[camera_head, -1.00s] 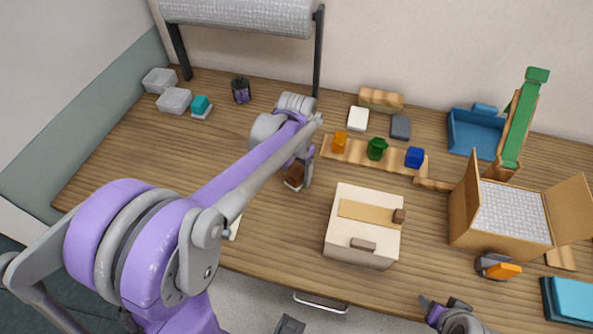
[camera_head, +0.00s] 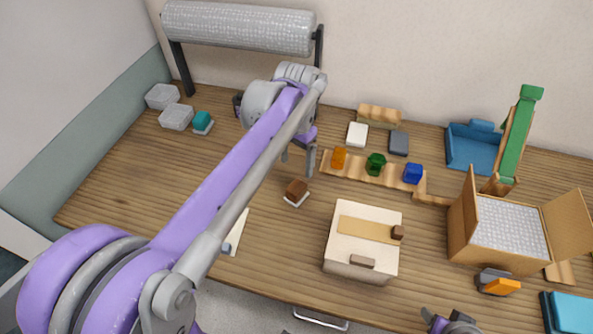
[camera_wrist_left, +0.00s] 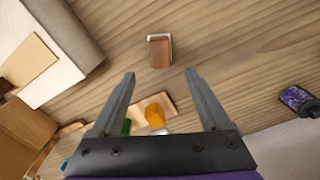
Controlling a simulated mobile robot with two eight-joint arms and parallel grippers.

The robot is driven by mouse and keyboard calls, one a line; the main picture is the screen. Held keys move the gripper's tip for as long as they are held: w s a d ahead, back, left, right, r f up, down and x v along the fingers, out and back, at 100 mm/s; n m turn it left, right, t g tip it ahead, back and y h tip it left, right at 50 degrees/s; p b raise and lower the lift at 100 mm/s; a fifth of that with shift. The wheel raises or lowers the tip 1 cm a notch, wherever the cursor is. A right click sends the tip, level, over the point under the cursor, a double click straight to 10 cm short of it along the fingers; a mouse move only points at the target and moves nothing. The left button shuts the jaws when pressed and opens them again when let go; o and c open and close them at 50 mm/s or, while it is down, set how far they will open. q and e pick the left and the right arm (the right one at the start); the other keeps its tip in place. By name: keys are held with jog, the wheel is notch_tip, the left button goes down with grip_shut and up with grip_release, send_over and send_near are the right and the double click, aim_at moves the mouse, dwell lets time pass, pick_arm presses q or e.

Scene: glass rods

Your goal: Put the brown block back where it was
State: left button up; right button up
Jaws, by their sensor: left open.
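The brown block (camera_head: 297,187) sits on a small white pad (camera_head: 296,201) on the table, left of the pale box. It also shows in the left wrist view (camera_wrist_left: 160,53), beyond the fingertips, with the white pad's edge behind it. My left gripper (camera_head: 299,162) is open and empty, above and behind the block and apart from it. In the left wrist view its two fingers (camera_wrist_left: 160,76) are spread wide with nothing between them. My right gripper (camera_head: 449,322) is at the bottom edge, partly cut off; its jaws are unclear.
A wooden strip (camera_head: 326,167) bears an orange, a green and a blue piece. A pale box (camera_head: 370,212) stands right of the block, and an open carton (camera_head: 483,245) farther right. A dark can (camera_head: 238,105) is partly behind my arm. The left of the table is mostly clear.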

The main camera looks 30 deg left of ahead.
pick_arm(q)
jog(key=s+d+f+t, duration=0.1)
jog(key=s+d+f, duration=0.1)
jog(key=s, duration=0.3)
jog(key=s+d+f+n+t, duration=0.1)
jog(key=s+d+f+t, duration=0.1)
jog(key=s+f, duration=0.2)
jog(key=s+d+f+t, duration=0.2)
jog(key=s+f, duration=0.1)
jog(key=s, duration=0.3)
jog(key=shift+s+d+n, duration=0.4)
jog(key=shift+w+r, duration=0.15)
jog(key=shift+r, duration=0.1)
